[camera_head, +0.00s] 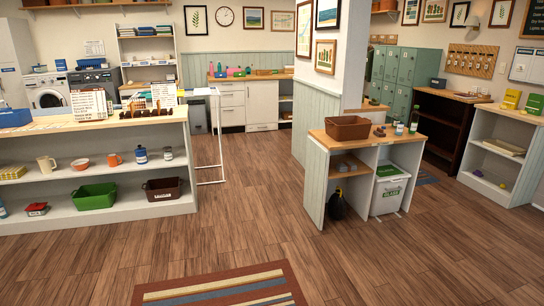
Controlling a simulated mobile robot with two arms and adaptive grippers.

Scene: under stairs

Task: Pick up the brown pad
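I cannot make out a thing that is clearly a brown pad. Small brown items (380,131) lie on the wooden top of the centre unit, right of a brown bin (347,127); they are too small to identify. More brown items (343,166) are in the centre unit's left compartment, partly in shade. Neither of my grippers is in view.
The left shelf unit (150,208) holds mugs, bottles, a green basket (95,197) and a dark brown basket (163,189). A white bin (388,192) stands in the centre unit. A striped rug (220,287) lies in front. The wooden floor (250,220) between is clear.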

